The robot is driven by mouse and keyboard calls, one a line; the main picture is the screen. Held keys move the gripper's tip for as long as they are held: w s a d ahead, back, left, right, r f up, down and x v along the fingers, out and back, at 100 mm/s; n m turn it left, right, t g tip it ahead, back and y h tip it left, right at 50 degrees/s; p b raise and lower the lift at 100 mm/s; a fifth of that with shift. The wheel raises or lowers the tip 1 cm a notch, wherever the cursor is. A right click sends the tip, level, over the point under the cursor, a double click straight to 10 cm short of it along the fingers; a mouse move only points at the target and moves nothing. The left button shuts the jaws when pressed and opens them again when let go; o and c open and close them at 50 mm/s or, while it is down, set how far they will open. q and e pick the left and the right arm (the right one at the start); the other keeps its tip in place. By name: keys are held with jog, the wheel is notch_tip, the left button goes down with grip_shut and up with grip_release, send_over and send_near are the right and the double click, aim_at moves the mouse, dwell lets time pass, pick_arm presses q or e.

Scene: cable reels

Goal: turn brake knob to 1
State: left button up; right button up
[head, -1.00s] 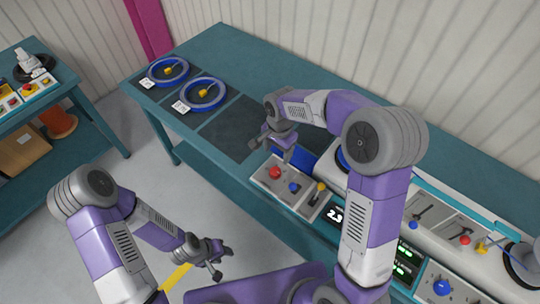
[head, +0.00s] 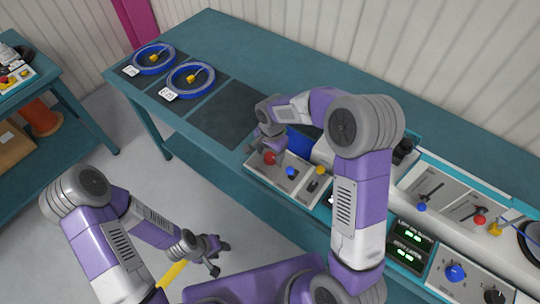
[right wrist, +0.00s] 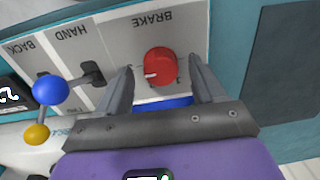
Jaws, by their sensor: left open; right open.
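The red brake knob (right wrist: 160,66) sits on a light panel labelled BRAKE in the right wrist view, with a white pointer mark on its left side. In the head view the red knob (head: 269,158) is at the left end of the control panel (head: 283,186). My right gripper (right wrist: 160,84) is open, its two fingers on either side of the knob and apart from it. In the head view my right gripper (head: 268,142) is just above the knob. My left gripper (head: 218,257) is open and empty over the floor.
Beside the knob are a blue-topped lever (right wrist: 48,91) and a yellow-topped lever (right wrist: 36,134). Two blue cable reels (head: 191,79) lie at the bench's far left. A dark mat (head: 224,113) near the panel is bare. Further right are digital displays (head: 408,245) and a blue knob (head: 455,272).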

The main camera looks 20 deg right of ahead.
jog(key=shift+f, duration=0.65)
jog(key=c, duration=1.1)
jog(key=shift+o, duration=0.2)
